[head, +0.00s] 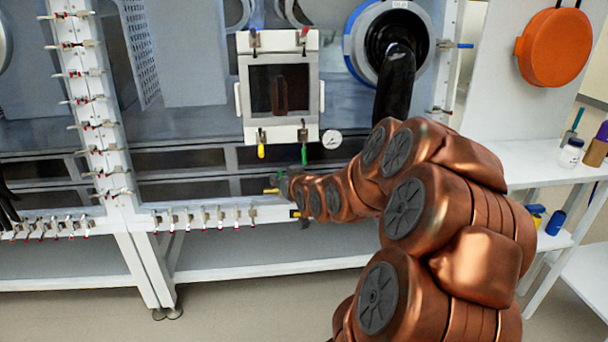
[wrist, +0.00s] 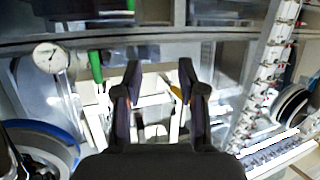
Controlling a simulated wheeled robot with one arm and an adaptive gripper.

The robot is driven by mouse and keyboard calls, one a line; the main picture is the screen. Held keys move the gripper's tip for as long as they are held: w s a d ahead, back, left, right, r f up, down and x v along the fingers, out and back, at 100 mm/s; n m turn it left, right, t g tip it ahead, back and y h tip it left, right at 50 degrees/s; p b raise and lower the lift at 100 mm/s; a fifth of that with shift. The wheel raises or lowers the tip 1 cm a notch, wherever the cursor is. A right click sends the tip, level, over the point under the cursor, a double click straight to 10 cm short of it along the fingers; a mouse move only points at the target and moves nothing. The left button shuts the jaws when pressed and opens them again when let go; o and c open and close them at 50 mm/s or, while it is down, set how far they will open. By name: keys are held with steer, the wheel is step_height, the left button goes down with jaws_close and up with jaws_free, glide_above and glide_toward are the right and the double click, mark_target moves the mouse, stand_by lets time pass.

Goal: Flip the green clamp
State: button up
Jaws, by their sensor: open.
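The green clamp (head: 303,136) sits at the lower right of a small white-framed door (head: 246,130), its green handle hanging down. In the wrist view the green handle (wrist: 96,66) shows left of my gripper's fingers, apart from them. My gripper (wrist: 160,72) is open, with its two dark fingers spread and nothing visibly held between them. In the head view its end is small and partly hidden by my copper arm, below the door. A yellow-handled clamp (head: 261,150) is at the door's lower left; its yellow handle (wrist: 177,92) shows by the right finger in the wrist view.
A round gauge (head: 331,139) is just right of the green clamp. A black glove port (head: 398,38) with a blue-and-white ring is to the upper right. Rows of small clamps (head: 90,100) line the white frame. A white side table (head: 540,160) stands at right.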

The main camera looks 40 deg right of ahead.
mark_target(305, 157)
steer(key=s+d+m+t+h+b, duration=0.2)
steer(key=d+t+h+b, duration=0.1)
steer(key=d, duration=0.6)
steer(key=shift+x, duration=3.8)
steer(key=shift+d+r, duration=0.1)
steer(key=shift+d, duration=0.05)
steer(key=shift+c, duration=0.3)
jaws_close()
